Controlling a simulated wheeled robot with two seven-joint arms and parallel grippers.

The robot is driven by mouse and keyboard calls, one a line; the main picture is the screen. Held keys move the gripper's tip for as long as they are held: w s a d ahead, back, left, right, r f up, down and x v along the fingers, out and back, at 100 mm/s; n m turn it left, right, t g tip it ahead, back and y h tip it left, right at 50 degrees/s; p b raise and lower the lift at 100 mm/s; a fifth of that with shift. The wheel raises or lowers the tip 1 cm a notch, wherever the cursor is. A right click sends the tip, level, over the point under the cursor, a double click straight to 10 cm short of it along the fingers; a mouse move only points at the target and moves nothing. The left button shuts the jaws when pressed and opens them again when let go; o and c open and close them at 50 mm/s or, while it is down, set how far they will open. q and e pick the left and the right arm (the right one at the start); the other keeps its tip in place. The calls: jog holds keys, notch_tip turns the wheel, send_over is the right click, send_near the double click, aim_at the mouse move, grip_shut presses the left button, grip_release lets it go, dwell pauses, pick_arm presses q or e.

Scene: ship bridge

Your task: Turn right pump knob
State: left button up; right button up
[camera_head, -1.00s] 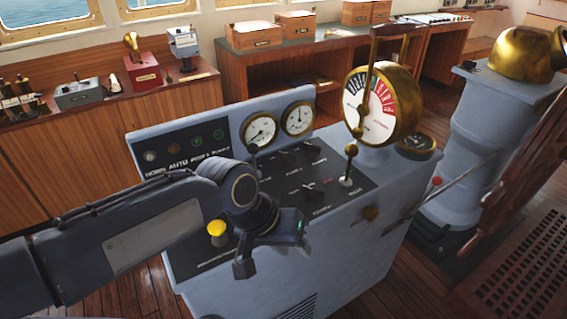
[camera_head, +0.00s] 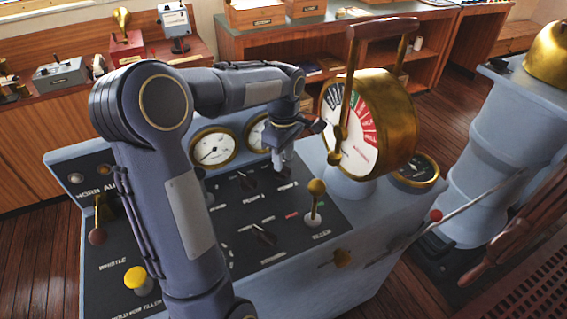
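The grey control console (camera_head: 320,250) has a dark sloping panel with small black knobs. The right pump knob (camera_head: 287,173), above the label that reads like "PUMP 2", is partly hidden by my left gripper. The left pump knob (camera_head: 248,181) sits just to its left. My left gripper (camera_head: 298,145) hangs over the top edge of the panel, its fingers spread apart. One finger points down close to the right pump knob; I cannot tell whether it touches. My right gripper is not in view.
A brass telegraph (camera_head: 372,125) with a tall handle stands close right of my gripper. A lever (camera_head: 315,203) with a brass ball rises from the panel below. Two gauges (camera_head: 213,148) stand behind. A yellow button (camera_head: 135,277) and a whistle lever (camera_head: 97,220) are at left.

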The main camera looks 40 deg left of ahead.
pick_arm(q)
jog(key=shift+f, duration=1.4)
grip_shut()
jog(key=shift+m, duration=0.3)
jog(key=m, duration=0.5)
jog(key=shift+s+r+p, duration=0.1)
jog(key=shift+s+p, duration=0.1)
jog(key=shift+p, duration=0.15)
jog(key=m, duration=0.6)
jog(key=shift+s+a+p, duration=0.15)
jog(key=shift+a+p, duration=0.05)
jog(key=shift+p, duration=0.15)
jog(key=shift+m, duration=0.3)
